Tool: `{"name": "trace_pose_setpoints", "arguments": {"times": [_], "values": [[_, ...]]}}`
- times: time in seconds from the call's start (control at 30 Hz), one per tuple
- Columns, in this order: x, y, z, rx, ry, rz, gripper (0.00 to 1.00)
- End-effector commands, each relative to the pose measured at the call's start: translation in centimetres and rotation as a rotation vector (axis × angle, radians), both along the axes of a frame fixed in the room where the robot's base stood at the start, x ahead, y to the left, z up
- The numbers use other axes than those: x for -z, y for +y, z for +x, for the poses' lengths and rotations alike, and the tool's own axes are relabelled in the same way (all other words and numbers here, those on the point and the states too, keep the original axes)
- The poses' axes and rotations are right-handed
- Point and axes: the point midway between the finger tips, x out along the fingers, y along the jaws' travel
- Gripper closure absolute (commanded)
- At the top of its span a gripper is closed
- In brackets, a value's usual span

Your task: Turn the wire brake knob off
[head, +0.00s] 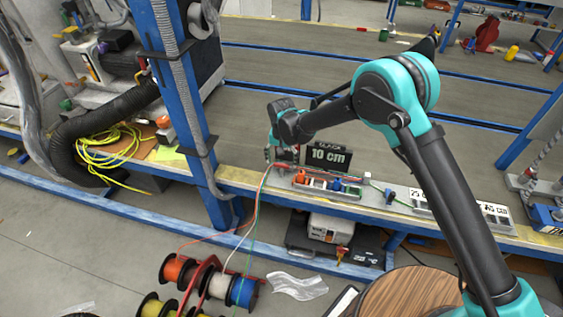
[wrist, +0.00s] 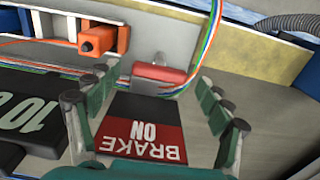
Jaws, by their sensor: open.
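In the wrist view, a label reading "BRAKE ON" (wrist: 150,125), black and red, lies between the two fingers of my gripper (wrist: 154,76). Just beyond it is a red bar-shaped knob (wrist: 160,73) with a pale grey piece behind it. My gripper is open, one finger on each side of the label and knob; I cannot tell whether either finger touches the knob.
Coloured wires (wrist: 208,45) run close past the knob, coming from spools (head: 205,285) on the floor. An orange block (wrist: 97,39) sits left of the knob. A blue post (head: 180,100) stands left of my gripper. The grey bench top (head: 330,75) behind is mostly clear.

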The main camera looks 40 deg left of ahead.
Motion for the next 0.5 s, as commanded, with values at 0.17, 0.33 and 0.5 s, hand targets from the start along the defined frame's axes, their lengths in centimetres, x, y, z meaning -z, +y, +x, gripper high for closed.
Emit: {"name": "trace_pose_setpoints", "arguments": {"times": [0.17,0.33,0.5], "values": [[0.53,-0.03,-0.01,0.0,0.0,0.0,0.21],[0.53,-0.02,-0.01,0.0,0.0,0.0,0.21],[0.51,-0.01,0.0,0.0,0.0,0.0,0.38]]}}
